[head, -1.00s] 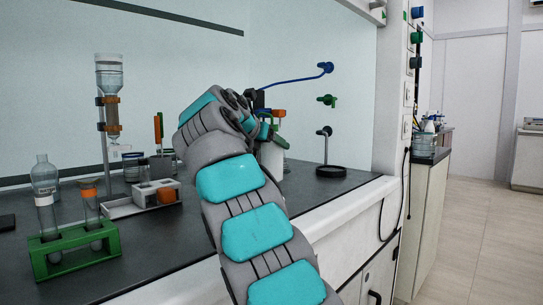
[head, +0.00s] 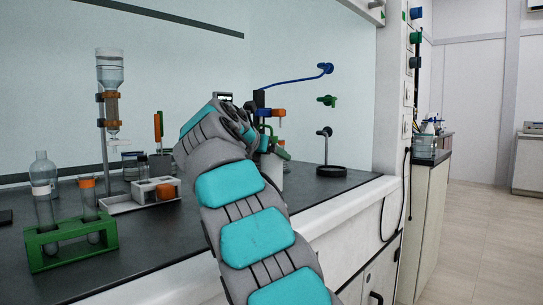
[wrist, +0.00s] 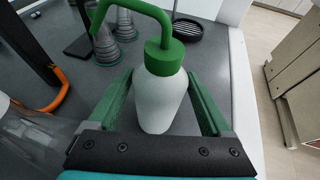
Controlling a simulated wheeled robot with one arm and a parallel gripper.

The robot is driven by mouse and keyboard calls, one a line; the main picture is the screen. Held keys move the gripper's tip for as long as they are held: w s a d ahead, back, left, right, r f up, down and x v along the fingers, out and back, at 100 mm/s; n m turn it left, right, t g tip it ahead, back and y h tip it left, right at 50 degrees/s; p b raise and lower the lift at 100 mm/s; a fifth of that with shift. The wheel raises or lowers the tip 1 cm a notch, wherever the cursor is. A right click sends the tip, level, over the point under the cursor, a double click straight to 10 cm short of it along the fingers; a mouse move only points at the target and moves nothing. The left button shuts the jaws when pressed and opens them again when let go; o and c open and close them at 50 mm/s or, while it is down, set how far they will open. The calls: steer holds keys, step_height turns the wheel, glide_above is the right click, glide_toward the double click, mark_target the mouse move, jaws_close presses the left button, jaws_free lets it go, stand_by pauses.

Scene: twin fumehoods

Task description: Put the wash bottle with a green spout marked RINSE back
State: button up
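A white wash bottle (wrist: 160,100) with a green cap and a bent green spout stands upright in the wrist view; no lettering is visible on the side facing me. My gripper (wrist: 160,78) has its two green fingers on either side of the bottle, with narrow gaps between them and its body. In the head view my arm hides most of the gripper, and part of the white bottle (head: 272,168) shows just beyond it on the dark bench. I cannot make out the fingers there.
A green rack (head: 72,243) with two tubes stands at the front left. A grey tray (head: 120,205) and a filter stand (head: 103,140) are behind it. A black round-based stand (head: 331,170) is at right. An orange loop (wrist: 52,98) lies left in the wrist view.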

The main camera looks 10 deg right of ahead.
steer(key=shift+o, duration=1)
steer(key=shift+r, duration=0.1)
steer(key=p+v, duration=0.1)
steer(key=v, duration=1.1)
steer(key=shift+p, duration=0.35)
steer(key=shift+d, duration=0.1)
